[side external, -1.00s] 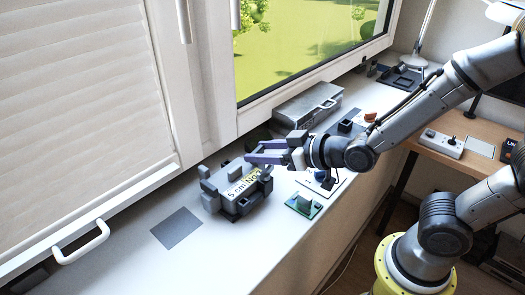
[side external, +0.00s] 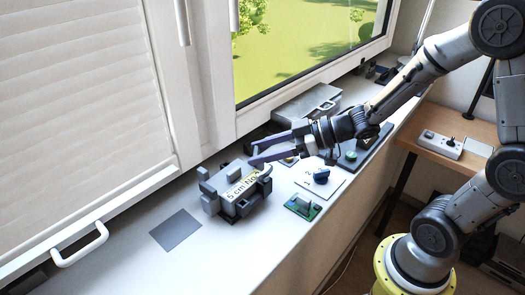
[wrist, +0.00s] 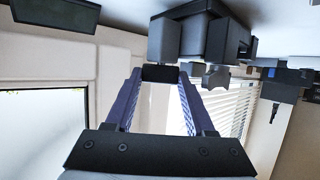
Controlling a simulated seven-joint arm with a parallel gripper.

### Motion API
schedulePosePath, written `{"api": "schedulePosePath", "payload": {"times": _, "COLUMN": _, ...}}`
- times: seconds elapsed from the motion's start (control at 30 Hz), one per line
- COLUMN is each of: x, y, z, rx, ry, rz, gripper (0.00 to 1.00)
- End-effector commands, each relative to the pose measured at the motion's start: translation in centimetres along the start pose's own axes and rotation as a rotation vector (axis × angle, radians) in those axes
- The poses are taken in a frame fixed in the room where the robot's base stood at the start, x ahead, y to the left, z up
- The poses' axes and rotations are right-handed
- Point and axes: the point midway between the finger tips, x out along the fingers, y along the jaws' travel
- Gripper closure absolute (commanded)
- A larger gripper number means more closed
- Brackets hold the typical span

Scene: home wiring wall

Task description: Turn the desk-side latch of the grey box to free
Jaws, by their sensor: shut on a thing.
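The grey box (side external: 228,204) stands on the white windowsill, with a yellow label reading "5 cm" and more text. It also shows at the top of the wrist view (wrist: 190,32), seen close and upside down. My gripper (side external: 255,160) reaches in from the right, at the box's desk-side end. In the wrist view, its two purple fingers (wrist: 160,76) close on a small dark block (wrist: 160,73) beside the box, which appears to be the desk-side latch. The fingers partly hide that latch in the side view, so I cannot tell its exact angle.
A white plate with a blue knob (side external: 321,175) and a small green circuit board (side external: 303,206) lie right of the box. A larger grey case (side external: 305,103) stands behind my gripper by the window.

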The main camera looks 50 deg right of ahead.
Motion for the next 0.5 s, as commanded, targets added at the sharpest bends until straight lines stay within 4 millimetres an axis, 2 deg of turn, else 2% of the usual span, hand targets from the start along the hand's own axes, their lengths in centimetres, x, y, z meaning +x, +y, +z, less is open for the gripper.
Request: {"api": "schedulePosePath", "payload": {"times": 0.5, "x": 0.18, "y": 0.9, "z": -0.13, "rx": -0.171, "ry": 0.004, "rz": -0.414, "gripper": 1.0}}
